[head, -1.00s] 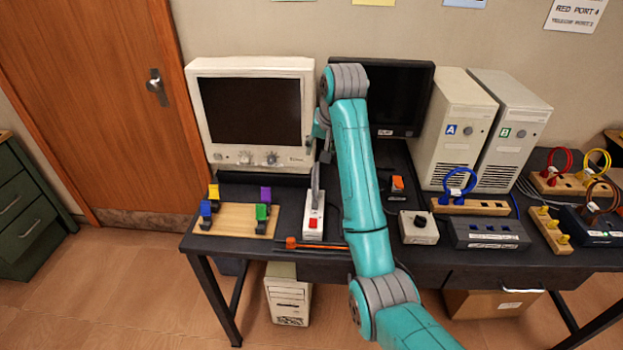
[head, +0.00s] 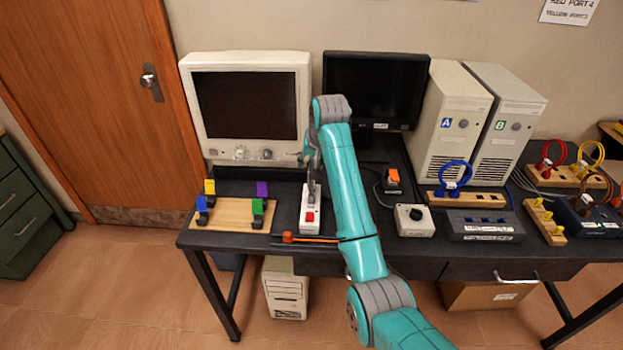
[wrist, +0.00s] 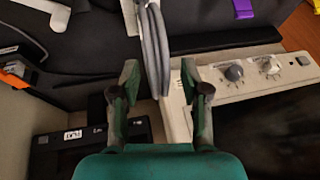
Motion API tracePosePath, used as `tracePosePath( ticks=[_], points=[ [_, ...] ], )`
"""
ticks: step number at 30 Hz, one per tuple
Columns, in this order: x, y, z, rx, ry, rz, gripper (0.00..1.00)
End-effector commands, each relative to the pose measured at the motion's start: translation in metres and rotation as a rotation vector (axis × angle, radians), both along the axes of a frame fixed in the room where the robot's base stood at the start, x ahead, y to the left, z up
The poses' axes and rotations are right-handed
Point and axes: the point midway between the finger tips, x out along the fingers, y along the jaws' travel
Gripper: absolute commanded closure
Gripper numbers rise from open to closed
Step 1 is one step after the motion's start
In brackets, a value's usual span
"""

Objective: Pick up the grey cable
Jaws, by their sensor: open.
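The grey cable (wrist: 152,40) is a dark grey loop in the wrist view, standing up from a white block. In the head view it is a thin upright piece (head: 311,191), partly hidden by my gripper, above the white block with a red switch (head: 310,218). My gripper (wrist: 159,80) is open, and its two green fingers lie on either side of the cable in the wrist view. There is a gap on each side, and I cannot tell whether their depths match. In the head view my gripper (head: 312,158) is just above the cable.
The cream monitor (head: 246,110) stands close behind and left, the black monitor (head: 375,90) behind right. A wooden board (head: 232,215) with coloured clips is left of the white block. A grey box with a black knob (head: 414,220) lies to the right. An orange-handled rod (head: 305,238) lies in front.

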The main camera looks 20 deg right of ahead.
Motion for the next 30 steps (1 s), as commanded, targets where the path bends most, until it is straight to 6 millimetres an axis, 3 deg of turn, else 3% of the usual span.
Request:
tracePosePath(
  ticks=[3, 4, 9, 23, 30],
  points=[
    [0.000, 0.000, 0.000, 0.000, 0.000, 0.000, 0.54],
    [0.000, 0.000, 0.000, 0.000, 0.000, 0.000, 0.59],
    [0.000, 0.000, 0.000, 0.000, 0.000, 0.000, 1.00],
    [0.000, 0.000, 0.004, 0.000, -0.002, 0.000, 1.00],
    [0.001, 0.000, 0.040, 0.000, -0.006, 0.000, 1.00]
  ],
)
